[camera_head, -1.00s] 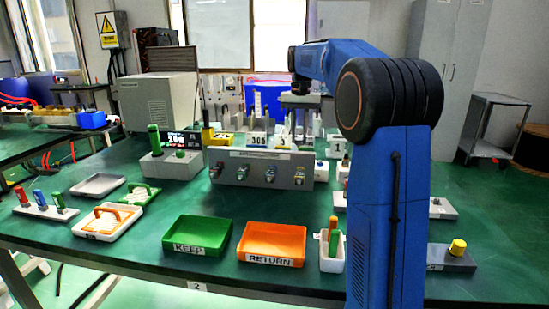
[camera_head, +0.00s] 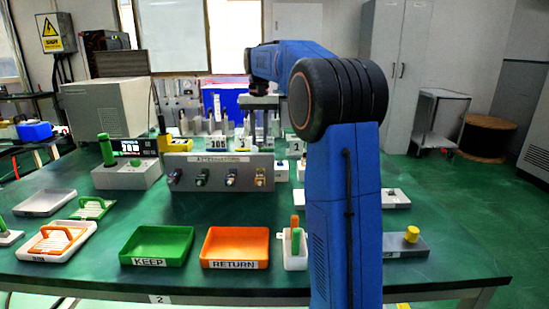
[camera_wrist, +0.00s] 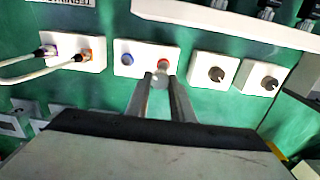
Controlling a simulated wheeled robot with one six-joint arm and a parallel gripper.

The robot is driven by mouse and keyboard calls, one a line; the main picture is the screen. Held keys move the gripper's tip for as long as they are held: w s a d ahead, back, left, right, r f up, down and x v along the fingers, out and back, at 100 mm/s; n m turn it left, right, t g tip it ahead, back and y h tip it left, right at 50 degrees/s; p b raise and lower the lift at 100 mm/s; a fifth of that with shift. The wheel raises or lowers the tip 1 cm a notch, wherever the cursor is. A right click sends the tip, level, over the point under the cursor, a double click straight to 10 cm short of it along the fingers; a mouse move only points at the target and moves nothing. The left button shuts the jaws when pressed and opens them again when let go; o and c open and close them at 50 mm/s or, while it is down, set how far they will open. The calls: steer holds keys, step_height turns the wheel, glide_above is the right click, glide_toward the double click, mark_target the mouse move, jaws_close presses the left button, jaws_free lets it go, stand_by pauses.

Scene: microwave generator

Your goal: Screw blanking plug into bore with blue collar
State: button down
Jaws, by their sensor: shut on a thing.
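In the wrist view a white block (camera_wrist: 145,50) on the green table has a blue-ringed bore (camera_wrist: 127,59) at left and a red-ringed one (camera_wrist: 163,62) at right. My gripper (camera_wrist: 159,77) is shut on a small pale grey piece (camera_wrist: 158,81), which looks like the blanking plug. In the picture the fingertips overlap the block's lower edge, just below the red ring and right of the blue one. I cannot tell whether the plug touches the block. In the head view my arm reaches toward the back; the fingertips and plug cannot be made out there.
In the wrist view, a white block with cables (camera_wrist: 72,54) is at left and two white blocks with dark knobs (camera_wrist: 213,70) at right. The head view shows a grey valve panel (camera_head: 220,172), a green KEEP tray (camera_head: 157,245) and an orange RETURN tray (camera_head: 235,246).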

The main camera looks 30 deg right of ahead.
steer(key=s+d, duration=0.4)
steer(key=d, duration=0.2)
steer(key=shift+r, duration=0.45)
steer(key=shift+f, duration=2.9)
steer(key=shift+f, duration=0.45)
steer(key=c, duration=1.5)
jaws_free()
steer(key=shift+o, duration=0.2)
